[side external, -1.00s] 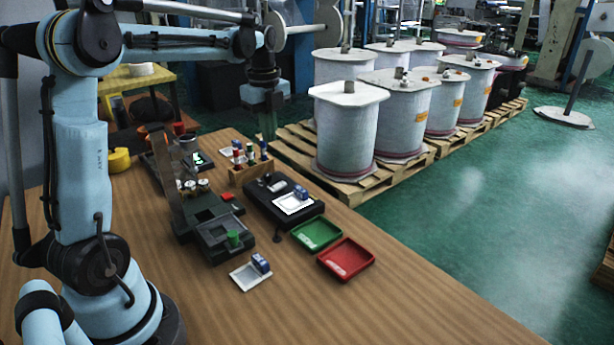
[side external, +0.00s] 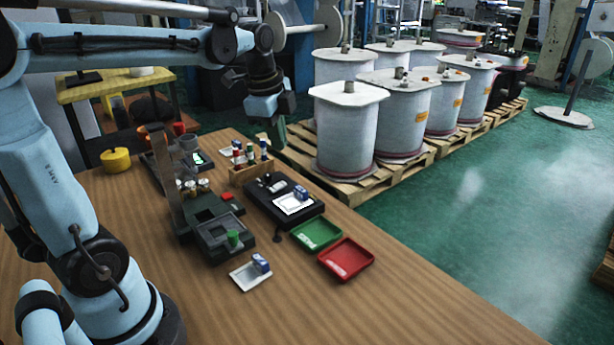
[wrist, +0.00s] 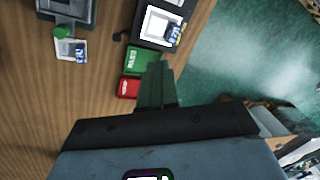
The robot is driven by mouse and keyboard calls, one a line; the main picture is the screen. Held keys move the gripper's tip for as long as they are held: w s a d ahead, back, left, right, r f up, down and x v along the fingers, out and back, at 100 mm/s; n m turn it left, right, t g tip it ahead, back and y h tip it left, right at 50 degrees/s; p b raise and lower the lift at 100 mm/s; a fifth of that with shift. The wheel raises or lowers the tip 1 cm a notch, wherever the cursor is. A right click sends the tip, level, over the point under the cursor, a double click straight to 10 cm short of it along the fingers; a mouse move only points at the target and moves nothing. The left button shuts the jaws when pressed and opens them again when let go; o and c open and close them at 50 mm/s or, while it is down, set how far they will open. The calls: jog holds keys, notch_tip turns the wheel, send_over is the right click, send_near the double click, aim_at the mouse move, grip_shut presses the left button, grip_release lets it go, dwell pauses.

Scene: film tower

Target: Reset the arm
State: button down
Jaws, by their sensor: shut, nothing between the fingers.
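My gripper (side external: 279,138) hangs from my raised arm beyond the far edge of the wooden table, beside the pallets. It points down and is above the floor side, apart from every object. In the wrist view, my gripper's dark green fingers (wrist: 157,75) are together with nothing between them. They overlap the view of the green tray (wrist: 140,57) and lie close beside the red tray (wrist: 129,88), with no contact visible. In the side view, the green tray (side external: 316,233) and red tray (side external: 346,258) lie flat on the table, both empty.
A dark station with a post (side external: 217,232) stands mid-table, with a green cylinder (side external: 233,239). A black lit device (side external: 262,204), a wooden rack (side external: 241,176) and a white tray (side external: 240,278) with a blue box (side external: 260,263) are nearby. Large drums (side external: 345,135) stand on pallets behind.

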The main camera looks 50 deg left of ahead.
jog(key=s+d+f+n+t, duration=0.4)
jog(key=s+d+n, duration=0.3)
jog(key=d+n, duration=0.4)
jog(key=shift+s+f+n+t+h, duration=0.3)
jog(key=shift+f+n, duration=0.1)
jog(key=shift+f, duration=0.3)
jog(key=c, duration=1.8)
grip_release()
